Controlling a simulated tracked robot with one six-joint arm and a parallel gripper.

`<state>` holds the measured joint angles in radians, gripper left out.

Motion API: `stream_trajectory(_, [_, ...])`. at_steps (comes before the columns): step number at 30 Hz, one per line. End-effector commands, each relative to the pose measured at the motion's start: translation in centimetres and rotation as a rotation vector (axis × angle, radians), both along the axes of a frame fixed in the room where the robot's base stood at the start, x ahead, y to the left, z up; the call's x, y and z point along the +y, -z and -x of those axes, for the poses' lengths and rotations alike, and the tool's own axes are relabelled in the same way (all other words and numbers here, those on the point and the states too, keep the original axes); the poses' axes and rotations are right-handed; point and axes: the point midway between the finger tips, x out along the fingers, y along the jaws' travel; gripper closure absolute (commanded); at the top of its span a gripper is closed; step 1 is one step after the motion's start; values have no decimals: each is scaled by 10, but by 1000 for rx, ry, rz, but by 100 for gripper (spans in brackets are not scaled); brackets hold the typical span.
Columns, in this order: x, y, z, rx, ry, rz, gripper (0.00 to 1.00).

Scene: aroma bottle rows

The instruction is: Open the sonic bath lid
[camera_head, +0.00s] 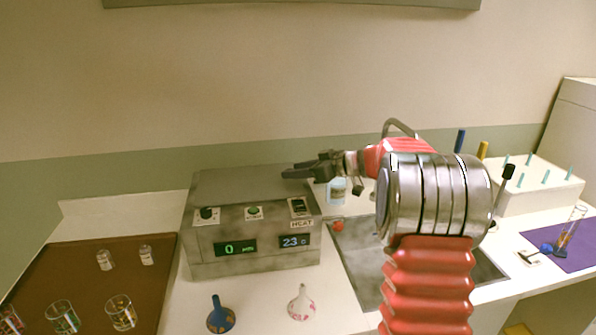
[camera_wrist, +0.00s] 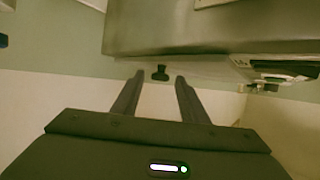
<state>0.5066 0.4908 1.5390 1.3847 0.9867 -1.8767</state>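The sonic bath (camera_head: 250,245) is a grey metal box with knobs and two lit displays, one reading 23 C, on its front. Its lid (camera_head: 240,184) lies flat and looks shut. My gripper (camera_head: 285,173) reaches in from the right, its fingers pointing left at the right end of the lid's top. In the wrist view my gripper (camera_wrist: 157,76) is open, with a clear gap between the fingers. A small dark knob (camera_wrist: 160,73) shows between or just beyond the fingertips, under the edge of a grey metal body (camera_wrist: 200,30); contact cannot be told.
A brown tray (camera_head: 85,300) with glasses and small bottles lies left of the bath. A sink (camera_head: 360,262) with a tap, a white rack (camera_head: 540,188) and a purple mat (camera_head: 572,255) are to the right.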

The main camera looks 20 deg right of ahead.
Motion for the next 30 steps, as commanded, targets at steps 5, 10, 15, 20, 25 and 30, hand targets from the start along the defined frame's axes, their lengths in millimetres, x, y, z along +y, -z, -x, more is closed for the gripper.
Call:
stream_trajectory(5, [0,0,0,0,0,0,60])
stream_trajectory(10, [0,0,0,0,0,0,69])
stream_trajectory(15, [1,0,0,0,-1,0,81])
stream_trajectory(20, [1,0,0,0,-1,0,93])
stream_trajectory(25, [1,0,0,0,-1,0,100])
stream_trajectory(30, [1,0,0,0,-1,0,100])
